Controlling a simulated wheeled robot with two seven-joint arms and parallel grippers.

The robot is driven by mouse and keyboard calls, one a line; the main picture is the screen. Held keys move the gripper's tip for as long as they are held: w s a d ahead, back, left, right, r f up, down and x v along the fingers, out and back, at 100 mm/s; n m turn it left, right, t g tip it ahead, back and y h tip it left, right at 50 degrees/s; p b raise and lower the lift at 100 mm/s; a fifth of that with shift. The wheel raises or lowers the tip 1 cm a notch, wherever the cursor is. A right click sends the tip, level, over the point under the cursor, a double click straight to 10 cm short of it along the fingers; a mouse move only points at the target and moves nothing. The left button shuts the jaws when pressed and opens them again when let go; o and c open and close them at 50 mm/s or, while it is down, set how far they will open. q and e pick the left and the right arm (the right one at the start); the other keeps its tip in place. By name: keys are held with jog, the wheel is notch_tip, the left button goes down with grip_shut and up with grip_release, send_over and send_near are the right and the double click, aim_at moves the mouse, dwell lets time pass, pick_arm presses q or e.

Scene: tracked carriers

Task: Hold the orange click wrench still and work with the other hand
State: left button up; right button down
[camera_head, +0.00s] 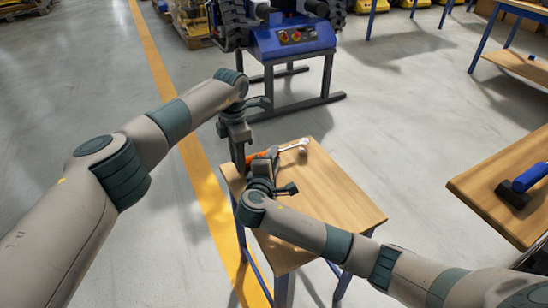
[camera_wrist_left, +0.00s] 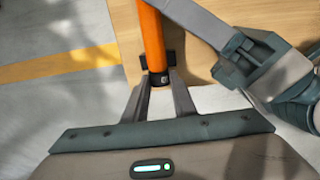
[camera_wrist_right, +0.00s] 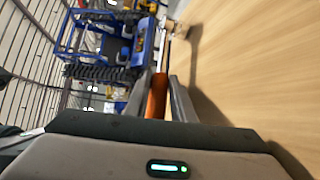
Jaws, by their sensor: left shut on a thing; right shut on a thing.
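The orange click wrench (camera_head: 262,154) is at the back part of the small wooden table (camera_head: 335,195), its pale head pointing right and back. My left gripper (camera_head: 242,166) is shut on the end of its orange handle (camera_wrist_left: 152,35), at a black end piece in the left wrist view. My right gripper (camera_head: 268,157) is shut on the handle too, further toward the shaft. The grippers hide part of the handle in the head view.
A blue machine stand (camera_head: 290,40) with red buttons stands behind the table. Another wooden table (camera_head: 490,195) at the right carries a blue-handled tool (camera_head: 530,178). The front right of the small table is clear. My two arms are close together.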

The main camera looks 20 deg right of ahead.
pick_arm(q)
jog(key=o, duration=0.7)
jog(key=shift+r, duration=0.1)
jog(key=shift+s+r, duration=0.1)
jog(key=shift+r, duration=2.3)
jog(key=shift+s, duration=0.1)
jog(key=shift+s+d+r+t, duration=0.1)
jog(key=shift+s+r+t, duration=0.3)
jog(key=shift+t, duration=0.2)
jog(key=shift+s+r+t, duration=0.45)
jog(key=shift+s+t, duration=0.1)
jog(key=shift+t, duration=0.05)
